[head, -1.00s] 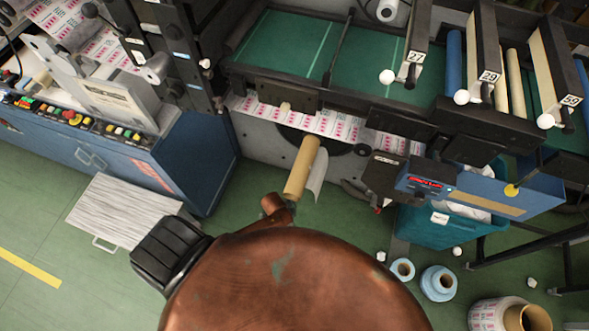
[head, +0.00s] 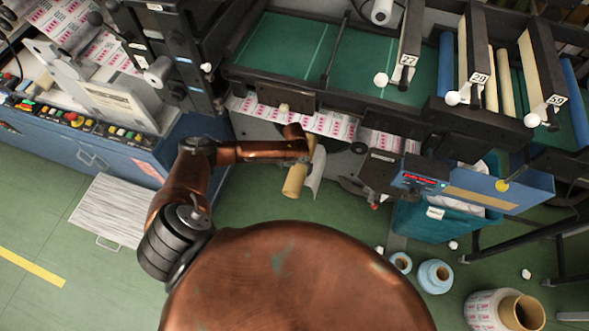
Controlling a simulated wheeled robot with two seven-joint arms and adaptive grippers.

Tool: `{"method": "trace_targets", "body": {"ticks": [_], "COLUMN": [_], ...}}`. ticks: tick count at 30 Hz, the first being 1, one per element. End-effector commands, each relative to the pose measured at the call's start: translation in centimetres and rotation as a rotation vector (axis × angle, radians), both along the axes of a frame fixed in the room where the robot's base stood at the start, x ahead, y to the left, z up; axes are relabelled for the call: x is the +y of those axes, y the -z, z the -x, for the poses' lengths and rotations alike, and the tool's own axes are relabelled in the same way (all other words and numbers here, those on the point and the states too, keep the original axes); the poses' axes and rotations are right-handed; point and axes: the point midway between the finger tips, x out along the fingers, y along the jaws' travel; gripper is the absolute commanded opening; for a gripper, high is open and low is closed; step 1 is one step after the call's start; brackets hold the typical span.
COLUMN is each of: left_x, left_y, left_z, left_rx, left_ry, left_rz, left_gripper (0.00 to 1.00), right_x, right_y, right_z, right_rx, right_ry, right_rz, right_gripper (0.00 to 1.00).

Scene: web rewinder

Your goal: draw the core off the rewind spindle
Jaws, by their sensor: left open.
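The tan cardboard core (head: 294,181) sticks out toward me from the rewind station below the printed web, with a loose pale web tail (head: 316,174) hanging at its right side. My left gripper (head: 305,152) is at the core, over its upper part, and is open. The arm hides the far part of the core and the rewind spindle. I cannot tell whether the fingers touch the core. My right gripper is not in view.
A blue control cabinet (head: 95,155) stands at left, with a striped step (head: 112,207) before it. A small control box (head: 420,180) and a teal bin (head: 430,222) are right of the core. Rolls (head: 435,276) lie on the green floor at lower right.

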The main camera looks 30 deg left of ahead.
Motion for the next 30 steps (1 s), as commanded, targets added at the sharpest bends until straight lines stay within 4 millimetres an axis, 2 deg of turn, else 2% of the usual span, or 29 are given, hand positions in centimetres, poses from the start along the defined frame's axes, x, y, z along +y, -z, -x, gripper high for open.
{"method": "trace_targets", "body": {"ticks": [8,30], "left_x": [0.0,-0.1], "left_y": [2.3,10.7], "left_z": [0.1,0.1], "left_rx": [0.002,0.002], "left_ry": [-0.002,-0.003], "left_rz": [0.0,0.001], "left_gripper": [0.8,0.8], "right_x": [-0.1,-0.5], "right_y": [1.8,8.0], "right_z": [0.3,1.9], "right_rx": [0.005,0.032], "right_ry": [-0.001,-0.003], "right_rz": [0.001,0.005], "right_gripper": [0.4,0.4]}}
